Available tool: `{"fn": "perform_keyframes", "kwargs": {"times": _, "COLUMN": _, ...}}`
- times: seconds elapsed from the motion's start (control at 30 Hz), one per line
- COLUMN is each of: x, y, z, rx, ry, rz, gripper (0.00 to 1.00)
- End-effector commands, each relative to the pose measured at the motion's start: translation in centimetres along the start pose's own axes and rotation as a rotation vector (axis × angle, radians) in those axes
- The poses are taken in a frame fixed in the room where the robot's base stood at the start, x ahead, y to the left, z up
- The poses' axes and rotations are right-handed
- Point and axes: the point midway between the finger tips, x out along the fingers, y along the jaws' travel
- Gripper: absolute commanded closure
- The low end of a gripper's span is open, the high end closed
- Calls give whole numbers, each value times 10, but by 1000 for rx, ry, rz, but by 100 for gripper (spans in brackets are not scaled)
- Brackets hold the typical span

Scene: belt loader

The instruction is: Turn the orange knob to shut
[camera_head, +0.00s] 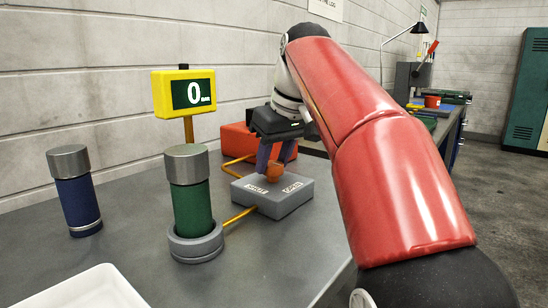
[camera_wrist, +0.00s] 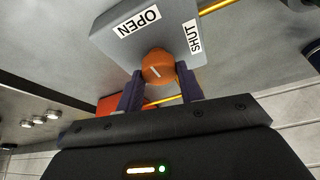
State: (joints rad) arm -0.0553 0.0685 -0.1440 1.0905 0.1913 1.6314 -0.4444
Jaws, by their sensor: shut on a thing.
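The orange knob (camera_head: 274,174) sits on top of a grey valve block (camera_head: 290,203) on the bench. It also shows in the wrist view (camera_wrist: 158,66), with a short pale line on it that slants toward the upper right there, between the two labels. The OPEN label (camera_wrist: 138,21) is at upper left and the SHUT label (camera_wrist: 193,37) is at right in that view. My gripper (camera_head: 273,165) comes down over the block, its two purple fingers on either side of the knob and shut on it. The fingers also show in the wrist view (camera_wrist: 161,82).
A yellow gauge (camera_head: 184,91) reads 0. A green cylinder (camera_head: 192,205) stands in a grey ring holder, with a blue cylinder (camera_head: 75,190) to its left. A white tray (camera_head: 80,291) is at the front. A red-orange box (camera_head: 238,141) stands behind the block. Yellow pipes join the block.

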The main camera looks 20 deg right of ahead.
Motion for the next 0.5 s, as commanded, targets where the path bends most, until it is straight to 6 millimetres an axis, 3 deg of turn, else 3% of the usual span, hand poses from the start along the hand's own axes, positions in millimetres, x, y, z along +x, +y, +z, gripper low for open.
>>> {"fn": "perform_keyframes", "kwargs": {"times": 0.27, "x": 0, "y": -1, "z": 0, "rx": 52, "ry": 0, "rz": 22, "gripper": 86}}
{"fn": "perform_keyframes", "kwargs": {"times": 0.5, "x": -1, "y": -2, "z": 0, "rx": 198, "ry": 2, "rz": 83, "gripper": 86}}
